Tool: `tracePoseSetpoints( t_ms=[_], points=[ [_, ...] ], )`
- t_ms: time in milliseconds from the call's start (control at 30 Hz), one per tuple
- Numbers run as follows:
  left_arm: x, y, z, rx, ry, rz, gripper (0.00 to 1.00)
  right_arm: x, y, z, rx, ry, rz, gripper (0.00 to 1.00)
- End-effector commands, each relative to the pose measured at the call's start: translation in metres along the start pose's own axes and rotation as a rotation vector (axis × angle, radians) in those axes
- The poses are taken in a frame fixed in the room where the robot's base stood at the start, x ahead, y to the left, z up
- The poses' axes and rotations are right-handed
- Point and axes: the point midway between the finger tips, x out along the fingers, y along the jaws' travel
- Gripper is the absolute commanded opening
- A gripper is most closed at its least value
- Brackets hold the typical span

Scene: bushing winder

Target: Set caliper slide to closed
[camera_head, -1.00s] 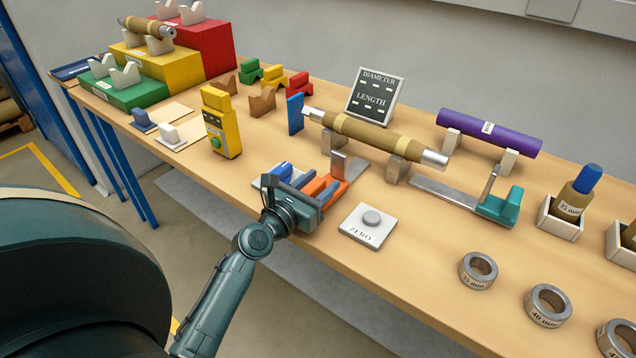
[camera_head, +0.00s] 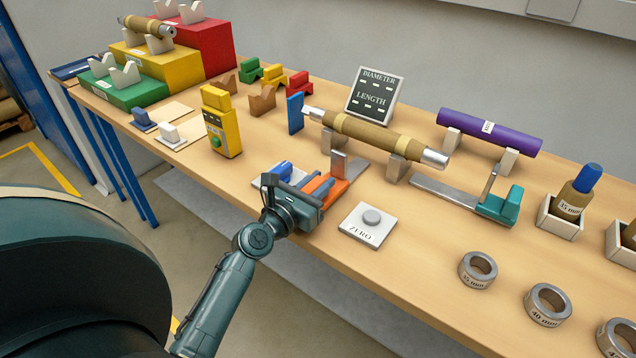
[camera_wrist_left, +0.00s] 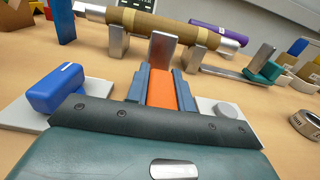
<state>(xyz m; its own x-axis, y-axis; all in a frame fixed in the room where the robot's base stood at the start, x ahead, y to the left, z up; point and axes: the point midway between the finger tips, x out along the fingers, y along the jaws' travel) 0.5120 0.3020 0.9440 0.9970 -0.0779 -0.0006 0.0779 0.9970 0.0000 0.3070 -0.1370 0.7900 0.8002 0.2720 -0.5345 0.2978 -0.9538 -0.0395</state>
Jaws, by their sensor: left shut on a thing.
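An orange block with an upright grey metal jaw, which looks like the caliper slide (camera_head: 321,188), is near the front edge of the bench. My left gripper (camera_head: 308,187) reaches it from the front, and its fingers hide part of it. In the left wrist view the fingers (camera_wrist_left: 163,88) lie along both sides of the orange block (camera_wrist_left: 161,92) and are shut on it. The metal jaw (camera_wrist_left: 162,48) stands just beyond the fingertips. A wound brown bushing (camera_head: 368,133) rests on grey supports behind it. My right gripper is not in view.
A blue block (camera_wrist_left: 57,88) on a pale plate is left of the gripper. The ZERO button plate (camera_head: 369,224) is close on the right. A teal block with a metal bar (camera_head: 499,205), a display (camera_head: 376,95) and grey rings (camera_head: 478,270) stand around.

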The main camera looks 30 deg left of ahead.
Motion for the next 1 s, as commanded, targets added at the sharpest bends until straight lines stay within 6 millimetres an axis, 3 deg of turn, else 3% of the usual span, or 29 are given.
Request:
tracePoseSetpoints(
  t_ms=[133, 400, 500, 933, 967, 1000],
  points=[
    [0.02, 0.001, 0.003, -0.003, -0.004, 0.002, 0.0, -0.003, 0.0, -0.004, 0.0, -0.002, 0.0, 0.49],
    [0.084, 0.0, 0.001, -0.003, -0.003, 0.001, 0.0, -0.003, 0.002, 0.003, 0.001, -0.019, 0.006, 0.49],
    [0.099, 0.001, 0.0, 0.0, -0.002, 0.001, 0.0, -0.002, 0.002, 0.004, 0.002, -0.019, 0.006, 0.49],
    [0.109, 0.0, 0.002, 0.002, -0.004, 0.001, 0.0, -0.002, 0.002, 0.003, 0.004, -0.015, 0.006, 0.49],
    [0.109, 0.0, 0.002, 0.002, -0.004, 0.001, 0.26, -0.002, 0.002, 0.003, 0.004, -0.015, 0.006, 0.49],
    [0.109, 0.0, 0.002, 0.001, -0.004, 0.001, 0.29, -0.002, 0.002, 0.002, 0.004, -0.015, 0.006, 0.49]
  ],
)
